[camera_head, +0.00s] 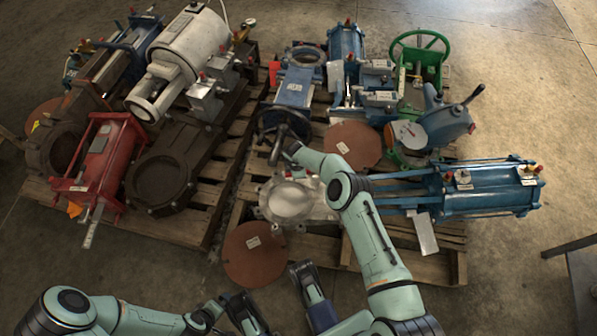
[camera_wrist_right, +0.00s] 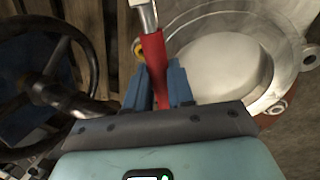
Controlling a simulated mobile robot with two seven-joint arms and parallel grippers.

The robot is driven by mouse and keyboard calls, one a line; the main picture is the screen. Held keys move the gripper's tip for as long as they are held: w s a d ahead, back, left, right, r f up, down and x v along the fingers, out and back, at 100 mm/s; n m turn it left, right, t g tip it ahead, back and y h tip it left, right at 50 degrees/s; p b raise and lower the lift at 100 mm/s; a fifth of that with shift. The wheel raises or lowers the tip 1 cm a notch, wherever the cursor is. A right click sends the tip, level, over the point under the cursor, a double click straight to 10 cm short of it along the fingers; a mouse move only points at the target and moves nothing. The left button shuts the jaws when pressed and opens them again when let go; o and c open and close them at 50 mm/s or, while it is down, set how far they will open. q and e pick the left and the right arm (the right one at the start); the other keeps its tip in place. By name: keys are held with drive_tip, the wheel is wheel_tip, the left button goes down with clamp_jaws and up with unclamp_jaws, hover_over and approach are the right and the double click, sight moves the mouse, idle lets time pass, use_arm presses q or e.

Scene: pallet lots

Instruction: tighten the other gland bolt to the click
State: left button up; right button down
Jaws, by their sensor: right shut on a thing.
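In the right wrist view, my right gripper (camera_wrist_right: 160,88) is shut on the red handle (camera_wrist_right: 155,65) of a tool. Its bright metal shank (camera_wrist_right: 145,18) runs out of the top of that view. A pale round valve body (camera_wrist_right: 225,65) lies to the right and a dark handwheel (camera_wrist_right: 45,75) to the left. In the head view, my right arm reaches over the same valve (camera_head: 290,203), near the handwheel (camera_head: 283,118); the tool cannot be made out there. The gland bolts and the tool's working end cannot be made out. My left gripper (camera_head: 246,314) is low in the head view, away from the pallets.
Red-brown discs (camera_head: 253,254) lie around the valve. A red cylinder unit (camera_head: 103,160) and a white motor (camera_head: 180,60) are on the left pallet. A blue actuator (camera_head: 485,188) lies to the right, with a green handwheel (camera_head: 420,50) behind.

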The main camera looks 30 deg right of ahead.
drive_tip(key=shift+w, duration=0.15)
drive_tip(key=shift+w+d+r+m, duration=0.1)
drive_tip(key=shift+w+d+m, duration=0.2)
drive_tip(key=shift+w+m, duration=0.3)
drive_tip(key=shift+w, duration=0.1)
drive_tip(key=shift+p, duration=0.35)
drive_tip(key=shift+s+a+n+p, duration=0.15)
drive_tip(key=shift+s+n+p, duration=0.25)
drive_tip(key=shift+s+p, duration=0.25)
drive_tip(key=shift+w, duration=0.1)
drive_tip(key=shift+a+r, duration=0.1)
drive_tip(key=shift+r, duration=0.25)
idle(1.0)
idle(0.5)
